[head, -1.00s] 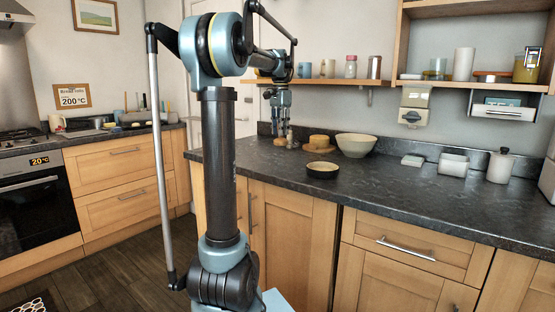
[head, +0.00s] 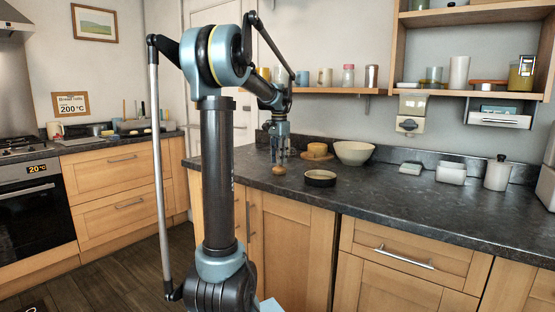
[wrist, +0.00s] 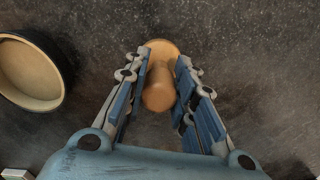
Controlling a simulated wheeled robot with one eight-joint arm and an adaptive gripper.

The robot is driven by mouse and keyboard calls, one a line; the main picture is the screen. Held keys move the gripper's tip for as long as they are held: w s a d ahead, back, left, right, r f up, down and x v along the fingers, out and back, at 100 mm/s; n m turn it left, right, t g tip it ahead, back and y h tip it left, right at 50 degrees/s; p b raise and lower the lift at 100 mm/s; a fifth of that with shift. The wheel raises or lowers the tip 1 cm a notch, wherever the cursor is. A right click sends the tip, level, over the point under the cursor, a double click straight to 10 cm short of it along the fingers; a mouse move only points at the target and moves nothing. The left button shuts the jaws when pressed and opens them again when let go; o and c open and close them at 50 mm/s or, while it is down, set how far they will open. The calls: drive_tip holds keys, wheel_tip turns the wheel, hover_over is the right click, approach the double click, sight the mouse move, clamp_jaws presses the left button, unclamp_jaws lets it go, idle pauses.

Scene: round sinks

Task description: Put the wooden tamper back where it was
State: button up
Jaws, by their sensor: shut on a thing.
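The wooden tamper (wrist: 158,88) is a light brown, rounded piece with a wider round end. In the wrist view it lies between the two blue-padded fingers of my gripper (wrist: 160,72), which are shut on it. In the head view my gripper (head: 279,154) points down over the left part of the counter. The tamper's round end (head: 279,169) shows just below the fingertips. I cannot tell whether it touches the counter. The upper part of the tamper is hidden by the fingers in the head view.
A dark round dish with a pale inside (head: 320,178) stands just right of my gripper; it also shows in the wrist view (wrist: 28,72). Behind are a wooden board with a round block (head: 317,151) and a cream bowl (head: 353,153). The dark counter (head: 400,205) is clear in front.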

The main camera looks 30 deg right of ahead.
drive_tip(key=o, duration=0.9)
drive_tip(key=shift+o, duration=0.2)
wheel_tip(320, 180, up, 12)
drive_tip(key=shift+r, duration=0.1)
drive_tip(key=s+a+f+n, duration=0.2)
drive_tip(key=a+f+n, duration=0.15)
drive_tip(key=a, duration=0.55)
drive_tip(key=s+a+f+n+t, duration=0.1)
drive_tip(key=s+a+f+n, duration=0.2)
drive_tip(key=a, duration=0.5)
drive_tip(key=s+a+f+n, duration=0.2)
drive_tip(key=a+f, duration=0.3)
drive_tip(key=a, duration=0.4)
drive_tip(key=s+a+f+n, duration=0.2)
drive_tip(key=s+a+f, duration=0.2)
drive_tip(key=f, duration=0.3)
drive_tip(key=s+a+f+n, duration=0.3)
drive_tip(key=s+a+f, duration=0.2)
drive_tip(key=f, duration=0.3)
drive_tip(key=s+a+f+n+t, duration=0.1)
drive_tip(key=s+a+f+n, duration=0.2)
drive_tip(key=s+a+f, duration=0.2)
wheel_tip(320, 180, down, 3)
drive_tip(key=shift+s+a+r, duration=0.1)
drive_tip(key=shift+s+a, duration=0.05)
drive_tip(key=shift+s, duration=0.95)
drive_tip(key=shift+n, duration=0.25)
